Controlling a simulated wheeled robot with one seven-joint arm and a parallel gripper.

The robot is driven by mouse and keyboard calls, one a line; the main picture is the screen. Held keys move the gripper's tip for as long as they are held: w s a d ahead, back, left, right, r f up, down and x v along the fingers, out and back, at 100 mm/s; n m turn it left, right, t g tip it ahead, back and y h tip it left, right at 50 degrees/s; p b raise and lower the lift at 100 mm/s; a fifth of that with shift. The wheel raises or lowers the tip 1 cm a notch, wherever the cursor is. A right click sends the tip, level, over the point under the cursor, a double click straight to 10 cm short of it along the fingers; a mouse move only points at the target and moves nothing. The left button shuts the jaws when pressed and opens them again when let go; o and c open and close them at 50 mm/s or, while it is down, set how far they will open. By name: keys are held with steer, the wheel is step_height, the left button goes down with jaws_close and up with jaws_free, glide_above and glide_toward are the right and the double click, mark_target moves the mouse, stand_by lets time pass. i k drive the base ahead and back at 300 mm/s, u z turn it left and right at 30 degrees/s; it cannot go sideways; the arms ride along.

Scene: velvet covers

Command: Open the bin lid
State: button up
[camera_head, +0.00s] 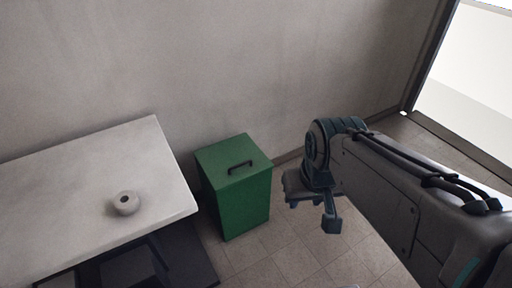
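A green bin (245,209) stands on the tiled floor against the wall, in the middle of the head view. Its flat green lid (225,153) is shut and has a dark handle (240,167) on top. My gripper (312,215) is to the right of the bin, apart from it. Two dark fingers show, with a gap between them and nothing seen in it. The fingertips are small in the picture and partly seen from above.
A white table (80,185) stands left of the bin, its corner close to the bin's side. A small round pale pot (124,203) sits on it. The grey wall (290,60) is behind the bin. A bright glazed opening (475,75) is at the far right. Tiled floor (270,262) in front is clear.

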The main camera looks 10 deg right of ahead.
mark_target(225, 164)
steer(key=z, duration=0.45)
steer(key=i, duration=1.15)
steer(key=u, duration=0.75)
steer(key=i, duration=0.4)
steer(key=u, duration=0.45)
